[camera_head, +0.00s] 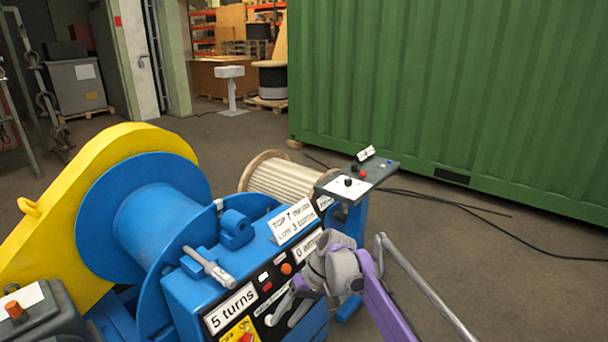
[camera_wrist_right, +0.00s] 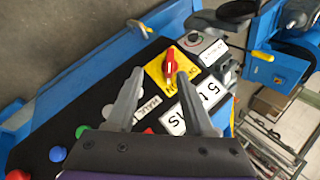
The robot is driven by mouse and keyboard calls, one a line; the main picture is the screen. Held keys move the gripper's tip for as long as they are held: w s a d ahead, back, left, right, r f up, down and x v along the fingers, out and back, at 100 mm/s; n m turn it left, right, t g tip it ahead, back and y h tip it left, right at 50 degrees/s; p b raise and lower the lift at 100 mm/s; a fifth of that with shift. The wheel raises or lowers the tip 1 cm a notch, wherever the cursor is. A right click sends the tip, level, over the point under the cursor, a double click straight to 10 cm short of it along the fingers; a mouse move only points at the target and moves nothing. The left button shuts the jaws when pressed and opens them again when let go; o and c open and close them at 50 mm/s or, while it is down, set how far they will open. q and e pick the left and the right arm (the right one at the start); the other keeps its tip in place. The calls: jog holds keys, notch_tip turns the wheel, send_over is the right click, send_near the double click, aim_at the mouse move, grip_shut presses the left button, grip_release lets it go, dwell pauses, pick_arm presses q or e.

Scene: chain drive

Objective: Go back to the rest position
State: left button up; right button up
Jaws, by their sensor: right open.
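My right gripper (camera_head: 279,318) is open in front of the blue machine's black control panel (camera_head: 262,297), at the lower middle of the head view. In the right wrist view its two fingers (camera_wrist_right: 160,74) stand apart with nothing held between them. A red rotary switch (camera_wrist_right: 170,64) on a yellow plate (camera_wrist_right: 157,74) shows beyond the fingertips, and the right fingertip overlaps the plate in the picture. I cannot tell the distance between the fingers and the switch. My left gripper is not in view.
A blue drum (camera_head: 150,218) with a yellow guard (camera_head: 95,175) stands at the left. A small stand with buttons (camera_head: 361,179) is behind the panel. A green container (camera_head: 450,90) fills the back right. Cables (camera_head: 480,219) lie on open floor at the right.

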jog(key=s+d+r+m+t+h, duration=0.2)
jog(key=s+d+m+t+h, duration=0.15)
jog(key=s+d, duration=1.1)
jog(key=s+d+f+t+h, duration=0.15)
jog(key=s+d+f, duration=0.25)
jog(key=s, duration=0.4)
jog(key=s+d+f+t+h, duration=0.1)
jog(key=s+d+f+t, duration=0.2)
jog(key=s, duration=0.5)
pick_arm(q)
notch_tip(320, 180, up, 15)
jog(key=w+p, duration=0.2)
jog(key=p, duration=1.1)
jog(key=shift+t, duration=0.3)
pick_arm(e)
notch_tip(320, 180, up, 15)
jog(key=w+d, duration=0.1)
jog(key=w, duration=0.1)
jog(key=shift+f+m, duration=0.2)
jog(key=shift+m, duration=0.25)
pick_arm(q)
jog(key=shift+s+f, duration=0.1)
pick_arm(e)
jog(key=shift+s, duration=0.15)
